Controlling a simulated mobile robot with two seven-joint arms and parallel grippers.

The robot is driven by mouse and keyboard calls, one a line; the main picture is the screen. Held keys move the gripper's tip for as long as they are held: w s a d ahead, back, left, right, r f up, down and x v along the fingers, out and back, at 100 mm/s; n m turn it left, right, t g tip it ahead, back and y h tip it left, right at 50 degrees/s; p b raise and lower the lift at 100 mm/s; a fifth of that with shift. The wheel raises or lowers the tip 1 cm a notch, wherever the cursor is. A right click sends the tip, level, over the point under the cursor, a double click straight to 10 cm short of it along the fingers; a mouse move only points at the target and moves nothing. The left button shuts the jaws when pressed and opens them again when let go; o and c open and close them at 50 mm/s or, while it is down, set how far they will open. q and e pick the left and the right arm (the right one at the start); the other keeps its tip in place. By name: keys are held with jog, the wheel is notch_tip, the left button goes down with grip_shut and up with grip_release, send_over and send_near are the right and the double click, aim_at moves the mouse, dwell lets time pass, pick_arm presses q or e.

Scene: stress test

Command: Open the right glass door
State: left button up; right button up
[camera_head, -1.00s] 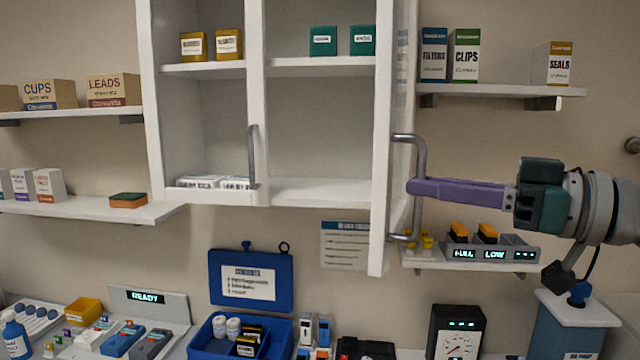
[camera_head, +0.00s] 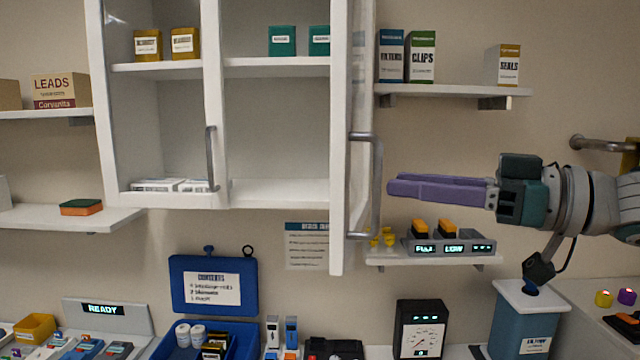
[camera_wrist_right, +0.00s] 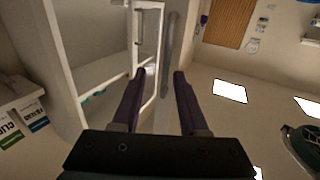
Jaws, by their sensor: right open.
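The right glass door (camera_head: 340,150) of the white wall cabinet stands swung open, seen nearly edge-on, and the right compartment behind it is exposed. Its grey bar handle (camera_head: 377,185) is on the door's right side. My right gripper (camera_head: 390,186) is open and empty, its purple fingertips just right of the handle with a small gap. In the right wrist view my gripper's two fingers (camera_wrist_right: 154,74) are spread apart, with white cabinet framing beyond them. My left gripper is not in view.
The cabinet's left door handle (camera_head: 211,158) is upright. A right shelf (camera_head: 450,90) holds boxes above my gripper; a lower shelf (camera_head: 433,260) holds a device with lit displays below it. A blue bin (camera_head: 527,325) stands below my arm. The counter is crowded.

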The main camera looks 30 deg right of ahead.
jog(key=p+v, duration=0.2)
jog(key=v, duration=0.5)
jog(key=shift+d, duration=0.1)
dwell(0.5)
jog(key=s+a+f+m+g+h+p, duration=0.2)
jog(key=f+h+p, duration=0.15)
jog(key=f, duration=0.25)
jog(key=s+a+f+m+g+h+p, duration=0.1)
jog(key=s+a+f+m+h+p, duration=0.15)
jog(key=f+h, duration=0.25)
jog(key=s+a+r+g+h+p, duration=0.1)
jog(key=s+a+g+p, duration=0.2)
jog(key=s+a+g, duration=0.5)
jog(key=s+a, duration=0.3)
jog(key=shift+s+a+r, duration=0.15)
jog(key=shift+s+a, duration=0.15)
jog(key=shift+a, duration=0.05)
